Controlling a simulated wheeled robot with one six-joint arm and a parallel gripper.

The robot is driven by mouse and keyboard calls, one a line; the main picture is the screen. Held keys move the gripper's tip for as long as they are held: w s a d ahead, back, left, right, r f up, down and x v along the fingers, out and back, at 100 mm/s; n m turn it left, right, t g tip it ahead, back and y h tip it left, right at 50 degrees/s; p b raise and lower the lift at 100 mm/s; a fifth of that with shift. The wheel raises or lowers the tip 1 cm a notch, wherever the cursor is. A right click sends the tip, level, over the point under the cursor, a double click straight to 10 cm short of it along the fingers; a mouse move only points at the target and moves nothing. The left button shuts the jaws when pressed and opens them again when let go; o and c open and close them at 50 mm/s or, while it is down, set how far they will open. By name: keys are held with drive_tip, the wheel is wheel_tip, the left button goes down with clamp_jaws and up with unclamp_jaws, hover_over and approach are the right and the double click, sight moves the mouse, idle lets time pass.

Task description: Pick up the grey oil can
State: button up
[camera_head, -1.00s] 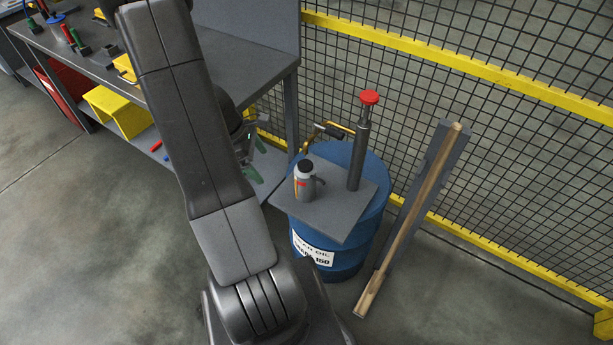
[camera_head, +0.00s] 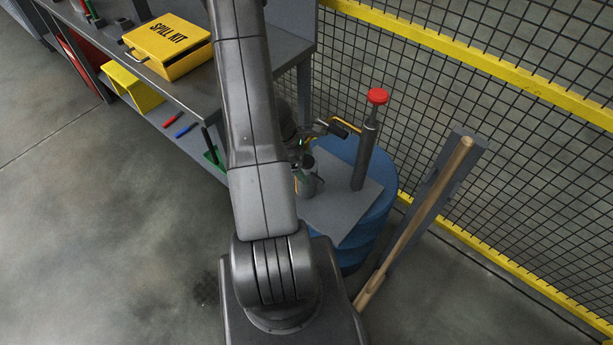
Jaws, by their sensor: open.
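A wooden-handled pole (camera_head: 414,222) leans at right before the mesh fence (camera_head: 480,60). The workbench with a yellow spill kit (camera_head: 168,45) is at left.

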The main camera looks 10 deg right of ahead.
drive_tip(key=shift+d+f, duration=0.15)
drive_tip(key=shift+f, duration=0.25)
drive_tip(key=c, duration=2)
drive_tip(key=shift+o, duration=0.2)
drive_tip(key=shift+r, duration=0.1)
drive_tip(key=shift+r, duration=0.1)
